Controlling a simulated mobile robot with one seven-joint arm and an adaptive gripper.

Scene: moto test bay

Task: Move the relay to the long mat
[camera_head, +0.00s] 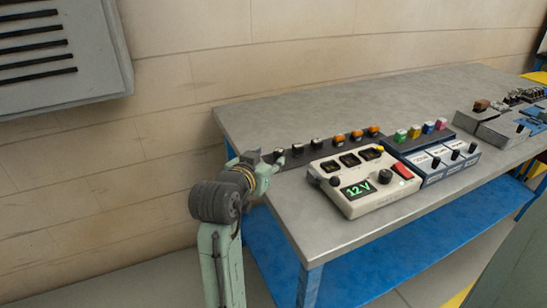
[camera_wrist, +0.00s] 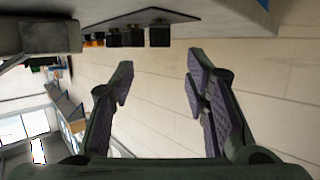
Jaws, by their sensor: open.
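The long mat (camera_head: 298,160) is a dark strip along the middle of the bench. Several small relay-like blocks stand in a row on it: dark, pale-topped ones such as the block (camera_head: 316,143) to the left, and orange-topped ones such as the block (camera_head: 373,131) to the right. I cannot tell which is the task's relay. My gripper (camera_head: 276,164) is at the bench's left side, near the mat's left end. In the wrist view my gripper (camera_wrist: 158,75) is open and empty, with the mat (camera_wrist: 146,15) and dark blocks (camera_wrist: 160,36) beyond its fingers.
A cream tester (camera_head: 362,182) with a green "12 V" display and three dark sockets stands in front of the mat. Blue switch boxes (camera_head: 432,175) and several coloured pieces are right of it. Grey trays (camera_head: 497,130) lie farther right. The bench top (camera_head: 290,110) behind the mat is clear.

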